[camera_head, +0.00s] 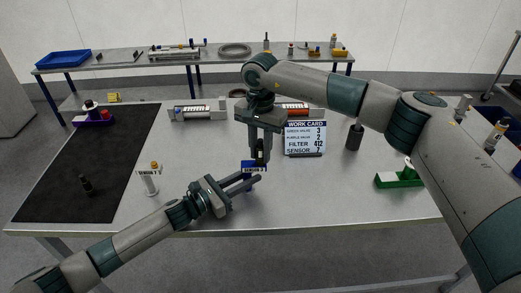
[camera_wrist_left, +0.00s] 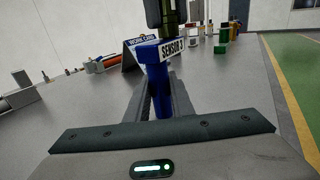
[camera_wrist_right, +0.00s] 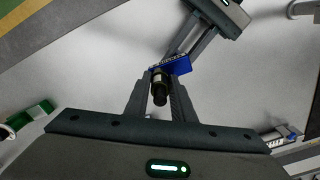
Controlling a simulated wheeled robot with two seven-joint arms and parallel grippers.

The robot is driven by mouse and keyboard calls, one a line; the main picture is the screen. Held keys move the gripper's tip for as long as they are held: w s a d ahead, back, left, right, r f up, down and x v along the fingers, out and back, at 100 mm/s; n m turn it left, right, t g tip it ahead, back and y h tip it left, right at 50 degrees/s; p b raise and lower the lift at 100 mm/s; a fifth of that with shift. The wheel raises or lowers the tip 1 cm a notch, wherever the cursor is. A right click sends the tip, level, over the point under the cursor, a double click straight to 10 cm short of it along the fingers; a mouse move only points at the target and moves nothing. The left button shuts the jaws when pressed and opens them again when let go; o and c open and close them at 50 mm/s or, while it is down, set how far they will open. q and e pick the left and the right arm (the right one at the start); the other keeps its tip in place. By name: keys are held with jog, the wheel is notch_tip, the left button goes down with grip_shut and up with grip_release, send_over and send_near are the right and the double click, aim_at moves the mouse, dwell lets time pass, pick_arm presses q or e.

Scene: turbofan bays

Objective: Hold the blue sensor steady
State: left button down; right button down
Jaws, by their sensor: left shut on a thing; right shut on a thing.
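The blue sensor (camera_head: 251,169) carries a white label reading SENSOR and a number; it is in the middle of the table's front half. My left gripper (camera_head: 250,181) is shut on its blue body, coming from the left and low. The blue body (camera_wrist_left: 155,75) stands between the left fingers in the left wrist view. My right gripper (camera_head: 260,158) points down from above and is shut on a dark cylindrical piece (camera_wrist_right: 160,88) at the top of the sensor. In the right wrist view the blue part (camera_wrist_right: 182,66) shows just beyond the fingers. The sensor's underside is hidden.
A work card (camera_head: 305,139) stands behind and right of the grippers. A white sensor on a stand (camera_head: 149,182) is at left by a dark mat (camera_head: 60,190). A green holder (camera_head: 400,179) is at right, a dark cylinder (camera_head: 354,137) behind it. The front table middle is clear.

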jog(key=shift+f, duration=0.1)
jog(key=c, duration=1.4)
grip_release()
jog(key=shift+c, duration=0.2)
notch_tip(320, 180, up, 12)
pick_arm(q)
jog(key=c, duration=1.5)
grip_release()
jog(key=shift+o, duration=0.2)
jog(key=shift+a, duration=0.1)
